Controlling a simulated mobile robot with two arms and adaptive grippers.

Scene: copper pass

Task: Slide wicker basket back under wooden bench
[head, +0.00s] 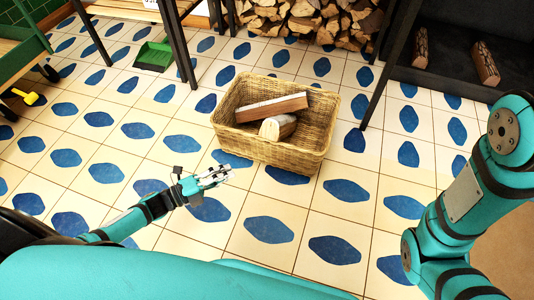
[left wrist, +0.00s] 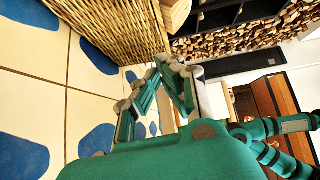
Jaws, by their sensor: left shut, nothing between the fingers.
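The wicker basket (head: 268,150) stands upright on the tiled floor in the head view, with split logs (head: 272,108) inside. Its woven side (left wrist: 110,28) fills the upper left of the left wrist view. My left gripper (head: 222,173) is shut and empty, low in front of the basket's near left corner. In the left wrist view its fingertips (left wrist: 168,62) are close to the basket; contact cannot be told. My right arm shows at the right, its gripper out of sight.
Stacked firewood (head: 310,18) lies at the back. A dark hearth (head: 450,70) with loose logs is at the back right. A green dustpan (head: 154,55) and a green wheeled cart (head: 22,50) are at the left. The floor around the basket's front is clear.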

